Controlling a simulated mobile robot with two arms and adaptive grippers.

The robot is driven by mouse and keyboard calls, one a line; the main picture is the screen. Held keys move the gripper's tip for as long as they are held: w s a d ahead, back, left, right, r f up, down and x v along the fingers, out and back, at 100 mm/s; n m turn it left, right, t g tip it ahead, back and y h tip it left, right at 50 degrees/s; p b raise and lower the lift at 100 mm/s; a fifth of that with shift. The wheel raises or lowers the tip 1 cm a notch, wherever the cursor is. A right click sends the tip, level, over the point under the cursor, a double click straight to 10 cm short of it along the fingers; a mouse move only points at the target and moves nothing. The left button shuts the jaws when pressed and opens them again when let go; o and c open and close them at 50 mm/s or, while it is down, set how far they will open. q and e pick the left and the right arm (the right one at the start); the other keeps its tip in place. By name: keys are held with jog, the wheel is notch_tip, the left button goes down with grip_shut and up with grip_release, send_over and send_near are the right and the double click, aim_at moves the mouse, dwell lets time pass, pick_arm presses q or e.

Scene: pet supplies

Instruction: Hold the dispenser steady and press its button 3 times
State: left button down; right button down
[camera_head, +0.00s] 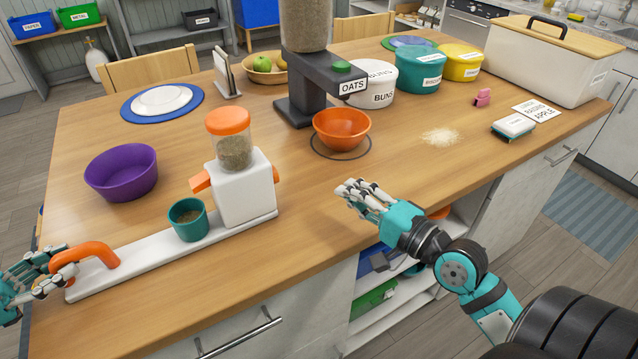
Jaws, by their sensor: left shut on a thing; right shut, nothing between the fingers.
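A white dispenser (243,192) with an orange lid (228,121) and a clear hopper of brown pellets (235,153) stands on a long white base (140,262). An orange part (200,181) sticks out on its left side, and a little orange shows on its right. A teal cup (188,221) with some brown pellets inside stands on the base in front of it. My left gripper (52,262) is shut on the orange handle (92,252) at the base's left end. My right gripper (352,196) is shut and empty, right of the dispenser near the table's front edge, apart from it.
Behind stands a dark OATS dispenser (305,90) with a green button (341,66) and an orange bowl (341,131) below. A purple bowl (121,174) is at left. Labelled tubs (420,72) and a bread box (545,62) are at back right. Spilled grains (441,136) lie at right.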

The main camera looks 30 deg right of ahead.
pick_arm(q)
jog(key=shift+f, duration=0.15)
pick_arm(e)
jog(key=shift+d, duration=0.25)
jog(key=shift+w, duration=0.1)
jog(key=x, duration=0.9)
jog(key=shift+w+a, duration=0.1)
jog(key=shift+w, duration=0.05)
jog(key=a, duration=0.3)
jog(key=shift+w+a, duration=0.15)
jog(key=shift+w, duration=0.1)
jog(key=shift+a, duration=0.45)
